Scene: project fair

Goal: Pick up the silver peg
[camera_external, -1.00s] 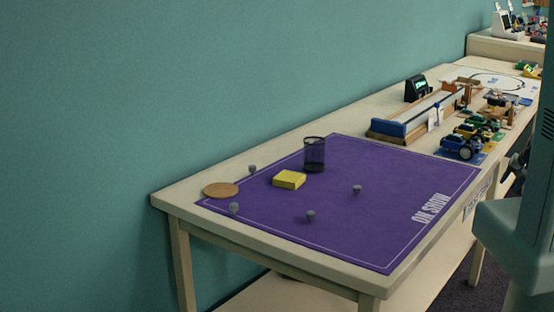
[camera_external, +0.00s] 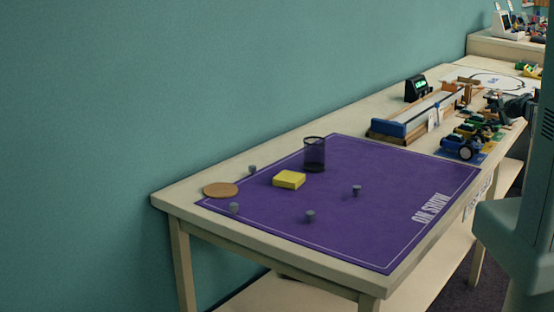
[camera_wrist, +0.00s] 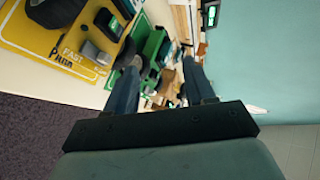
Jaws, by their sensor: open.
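Several small grey pegs are in the external view, all alike in colour, so I cannot tell which one is the silver peg. One peg (camera_external: 310,216) is near the front of the purple mat, another peg (camera_external: 357,190) is right of its middle. One more peg (camera_external: 234,208) is at the mat's left corner, and another peg (camera_external: 252,169) is near the table's back edge. My gripper (camera_wrist: 162,70) is open in the wrist view, with nothing held between its fingers. It is at the right of the external view, far from the pegs, over the model cars.
A yellow block (camera_external: 289,179), a black mesh cup (camera_external: 314,154) and a round cork coaster (camera_external: 220,190) are on or beside the purple mat (camera_external: 400,170). A wooden track (camera_external: 410,118) and model cars (camera_external: 462,143) stand farther right. The mat's right half is mostly clear.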

